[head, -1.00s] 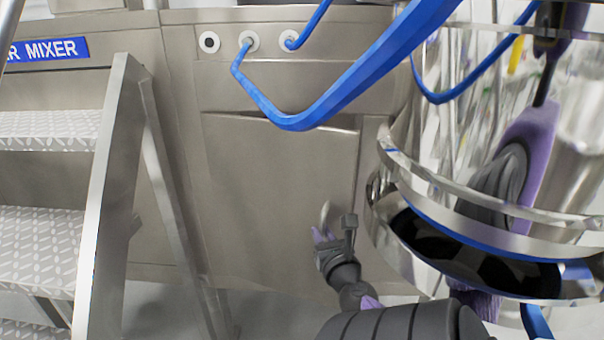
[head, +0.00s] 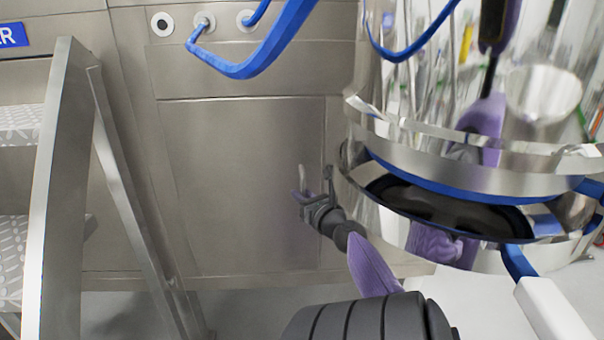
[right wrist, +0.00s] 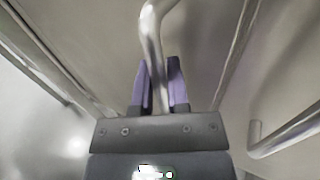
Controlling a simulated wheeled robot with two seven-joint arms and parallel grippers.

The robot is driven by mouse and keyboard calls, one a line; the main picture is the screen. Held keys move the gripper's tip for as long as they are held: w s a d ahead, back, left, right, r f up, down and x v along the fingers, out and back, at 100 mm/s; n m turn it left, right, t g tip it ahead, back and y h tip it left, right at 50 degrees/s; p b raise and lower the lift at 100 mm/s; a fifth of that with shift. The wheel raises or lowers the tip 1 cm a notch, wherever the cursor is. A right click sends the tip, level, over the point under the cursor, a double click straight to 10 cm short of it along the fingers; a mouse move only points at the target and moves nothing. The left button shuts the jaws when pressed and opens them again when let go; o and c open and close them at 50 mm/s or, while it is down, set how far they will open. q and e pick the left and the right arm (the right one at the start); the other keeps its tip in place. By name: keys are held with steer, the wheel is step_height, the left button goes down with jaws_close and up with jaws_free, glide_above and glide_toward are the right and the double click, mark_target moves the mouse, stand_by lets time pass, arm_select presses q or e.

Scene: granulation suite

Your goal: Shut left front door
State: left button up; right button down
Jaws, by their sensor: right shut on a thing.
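The left front door (head: 240,170) is a plain steel panel low on the front of the mixer housing, in the middle of the head view. Its top edge runs level and it looks flush or nearly flush with the housing; I cannot tell if it is latched. Its bent metal handle (head: 302,174) is near the panel's right edge. My right gripper (head: 304,194) is shut on this handle. In the right wrist view the handle (right wrist: 152,35) passes between the purple fingers of the gripper (right wrist: 161,85). My left gripper is not in view.
Metal steps (head: 52,180) with a sloping rail stand at the left. A shiny round steel vessel (head: 450,150) with a blue-edged flange is close on the right of my right arm. Blue hoses (head: 240,70) hang across the top.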

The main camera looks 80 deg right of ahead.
steer(key=shift+r, duration=0.1)
steer(key=c, duration=0.7)
jaws_free()
steer(key=shift+d, duration=0.25)
steer(key=shift+o, duration=0.2)
steer(key=shift+s, duration=0.1)
steer(key=shift+s+a, duration=0.15)
steer(key=shift+a, duration=0.1)
steer(key=p+v, duration=0.4)
steer(key=v, duration=0.5)
steer(key=shift+s+a, duration=0.1)
steer(key=shift+a, duration=0.1)
